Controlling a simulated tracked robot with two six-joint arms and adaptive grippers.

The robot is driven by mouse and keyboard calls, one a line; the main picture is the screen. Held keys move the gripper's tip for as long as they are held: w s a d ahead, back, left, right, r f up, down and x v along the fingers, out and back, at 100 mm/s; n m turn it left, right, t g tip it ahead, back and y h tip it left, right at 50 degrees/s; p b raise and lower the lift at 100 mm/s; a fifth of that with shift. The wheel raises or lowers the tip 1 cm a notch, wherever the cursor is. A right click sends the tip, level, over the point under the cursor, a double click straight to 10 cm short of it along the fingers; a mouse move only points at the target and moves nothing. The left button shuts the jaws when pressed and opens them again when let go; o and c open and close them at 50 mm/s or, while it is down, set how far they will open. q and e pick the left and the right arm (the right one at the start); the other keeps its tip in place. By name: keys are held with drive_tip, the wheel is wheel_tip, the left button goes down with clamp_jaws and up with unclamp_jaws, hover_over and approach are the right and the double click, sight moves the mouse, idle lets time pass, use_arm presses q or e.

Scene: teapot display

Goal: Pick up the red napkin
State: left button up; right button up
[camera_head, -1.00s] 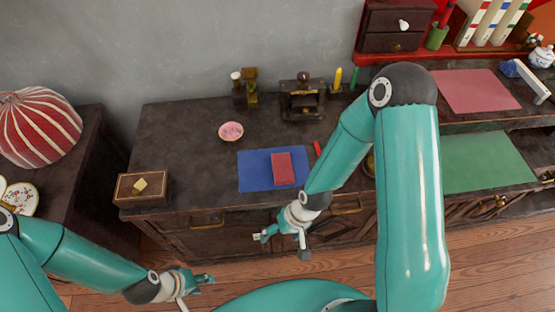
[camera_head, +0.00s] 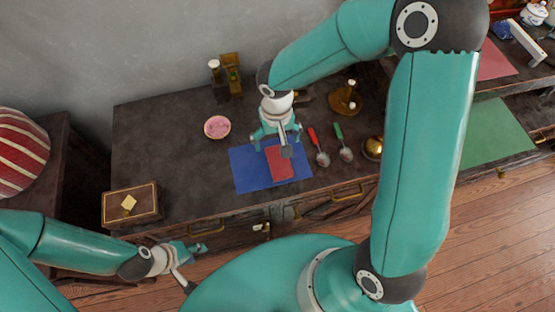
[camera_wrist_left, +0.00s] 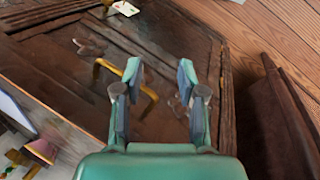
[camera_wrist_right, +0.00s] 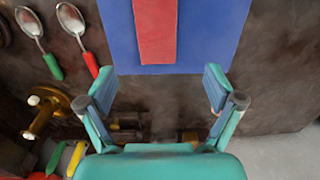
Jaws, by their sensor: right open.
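The red napkin (camera_head: 280,164) lies folded on a blue mat (camera_head: 244,172) on the dark cabinet top. In the right wrist view the napkin (camera_wrist_right: 156,32) shows at the top, on the blue mat (camera_wrist_right: 210,35), beyond the fingertips. My right gripper (camera_head: 276,142) is open and empty, over the back edge of the mat and the napkin's far end. In the right wrist view its fingers (camera_wrist_right: 160,90) stand apart with nothing between them. My left gripper (camera_head: 190,262) is low in front of the cabinet. The left wrist view shows its fingers (camera_wrist_left: 160,82) apart and empty.
A red-handled spoon (camera_head: 321,157) and a green-handled spoon (camera_head: 345,153) lie right of the mat. A pink bowl (camera_head: 217,127) is at its back left. A wooden box (camera_head: 131,205) stands at the left front. A brass stand (camera_head: 345,99) is behind the spoons.

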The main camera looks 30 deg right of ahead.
sight(278, 159)
drive_tip(key=f, duration=0.9)
drive_tip(key=shift+s+d, duration=0.1)
drive_tip(key=shift+d, duration=0.1)
drive_tip(key=c, duration=1.2)
